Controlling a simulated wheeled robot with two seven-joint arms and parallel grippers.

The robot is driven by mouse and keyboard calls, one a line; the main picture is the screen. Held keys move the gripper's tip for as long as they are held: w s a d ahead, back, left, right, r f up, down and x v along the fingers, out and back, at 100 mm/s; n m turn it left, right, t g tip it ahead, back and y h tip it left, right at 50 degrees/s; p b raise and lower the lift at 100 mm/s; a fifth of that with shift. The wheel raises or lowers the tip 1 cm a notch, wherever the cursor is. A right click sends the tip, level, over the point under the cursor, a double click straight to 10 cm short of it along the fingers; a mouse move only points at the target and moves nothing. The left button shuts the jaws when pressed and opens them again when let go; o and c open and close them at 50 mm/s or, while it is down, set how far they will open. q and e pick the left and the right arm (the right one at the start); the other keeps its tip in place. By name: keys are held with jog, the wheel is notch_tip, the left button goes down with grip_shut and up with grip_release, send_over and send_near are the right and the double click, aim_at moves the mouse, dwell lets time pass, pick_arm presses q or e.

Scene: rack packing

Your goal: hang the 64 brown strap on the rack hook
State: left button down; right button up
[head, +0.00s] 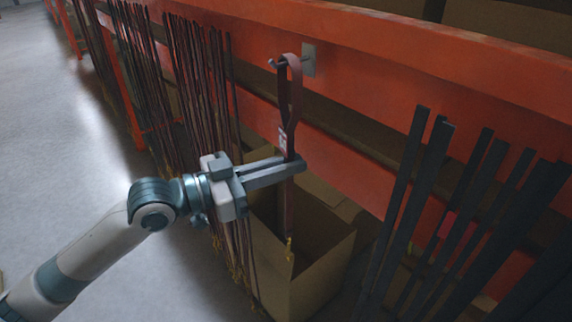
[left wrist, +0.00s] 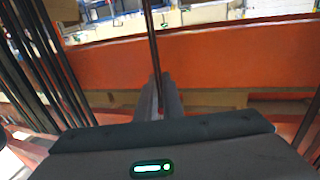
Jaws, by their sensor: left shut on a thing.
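The brown strap (head: 284,108) hangs vertically, with its upper loop around or against the rack hook (head: 277,64); whether it rests fully on the hook is hard to tell. A small white label shows on its middle, and its lower end hangs in front of an open cardboard box. My left gripper (head: 292,168) is shut on the strap below the label. In the left wrist view the strap (left wrist: 152,45) runs up from between the fingers (left wrist: 161,98). My right gripper is not in view.
An orange rack beam (head: 400,50) runs across behind the hook. Many dark reddish straps (head: 180,80) hang to the left, and several black straps (head: 415,190) hang to the right. The open cardboard box (head: 310,285) stands below. Grey floor (head: 60,160) is clear at left.

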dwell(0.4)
pick_arm(q)
jog(key=c, duration=1.8)
grip_release()
jog(key=shift+a, duration=0.1)
